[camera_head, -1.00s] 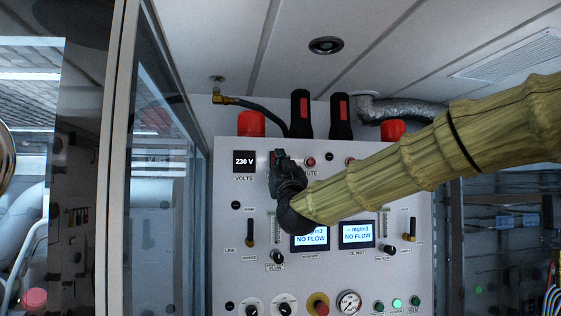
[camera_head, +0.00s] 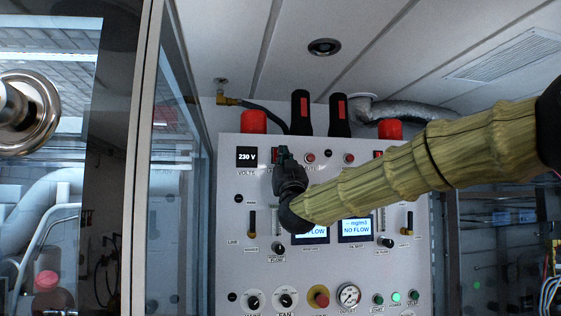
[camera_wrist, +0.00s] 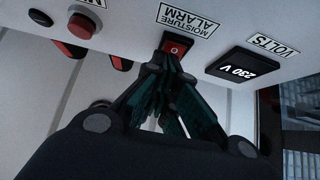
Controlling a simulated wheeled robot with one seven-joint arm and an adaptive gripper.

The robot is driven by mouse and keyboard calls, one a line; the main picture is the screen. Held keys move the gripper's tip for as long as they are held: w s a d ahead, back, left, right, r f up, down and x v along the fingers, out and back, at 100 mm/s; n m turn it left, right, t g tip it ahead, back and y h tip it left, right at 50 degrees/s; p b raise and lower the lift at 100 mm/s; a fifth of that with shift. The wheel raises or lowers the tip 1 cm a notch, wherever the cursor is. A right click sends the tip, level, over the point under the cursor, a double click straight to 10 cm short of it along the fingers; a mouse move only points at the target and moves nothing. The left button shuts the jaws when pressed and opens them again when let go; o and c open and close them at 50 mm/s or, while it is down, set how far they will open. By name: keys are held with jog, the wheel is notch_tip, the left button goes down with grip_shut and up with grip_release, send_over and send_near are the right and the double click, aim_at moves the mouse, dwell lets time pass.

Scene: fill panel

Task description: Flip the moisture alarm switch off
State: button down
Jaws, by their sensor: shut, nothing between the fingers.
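The moisture alarm switch (camera_wrist: 177,47) is a small red rocker in a black frame. An O mark shows on the rocker. My gripper (camera_wrist: 168,66) is shut and empty, with its fingertips right at the switch; I cannot tell whether they touch it. In the head view my gripper (camera_head: 283,156) is in front of the panel, just right of the 230 V display (camera_head: 246,157), and hides most of the switch.
The grey control panel (camera_head: 230,205) carries a red button (camera_wrist: 81,27) beside the switch, plus several knobs, lit screens (camera_head: 355,229) and a gauge (camera_head: 348,295). Red beacons (camera_head: 254,121) and black handles stand on its top. A glass door frame (camera_head: 146,150) is at left.

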jog(key=a+b+v, duration=0.1)
jog(key=b+v, duration=0.6)
jog(key=v, duration=0.5)
jog(key=shift+a+f+b, duration=0.3)
jog(key=shift+f, duration=0.15)
jog(key=shift+a, duration=0.1)
